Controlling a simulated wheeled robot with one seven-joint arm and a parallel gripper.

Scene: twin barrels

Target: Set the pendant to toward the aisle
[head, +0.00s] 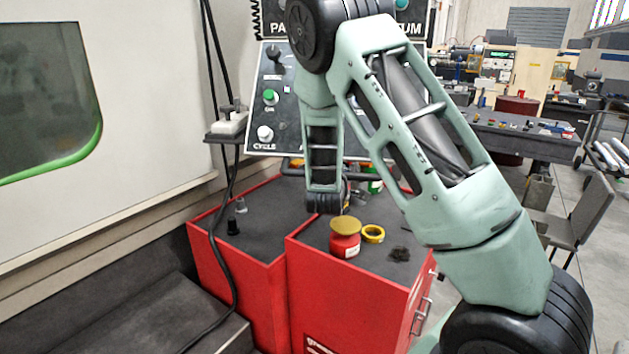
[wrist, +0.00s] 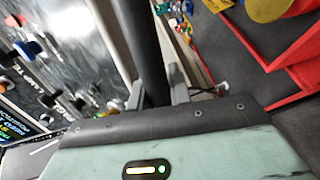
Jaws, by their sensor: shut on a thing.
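The pendant (head: 258,110) is a grey control panel with knobs and buttons, hanging above two red cabinets, its middle hidden by my arm in the head view. In the wrist view its face (wrist: 75,45) fills the left side, steeply tilted. A dark handle bar (head: 357,159) runs along its lower edge. In the wrist view the bar (wrist: 143,45) passes between my gripper's fingers (wrist: 157,92), which are shut on it. My gripper is hidden behind my arm in the head view.
Red cabinets (head: 250,267) with dark tops stand below, holding a red jar (head: 344,244) and a yellow ring (head: 373,234). A cable (head: 217,260) hangs at left beside the pale machine wall (head: 130,150). A chair (head: 580,215) and workbench (head: 530,135) stand to the right.

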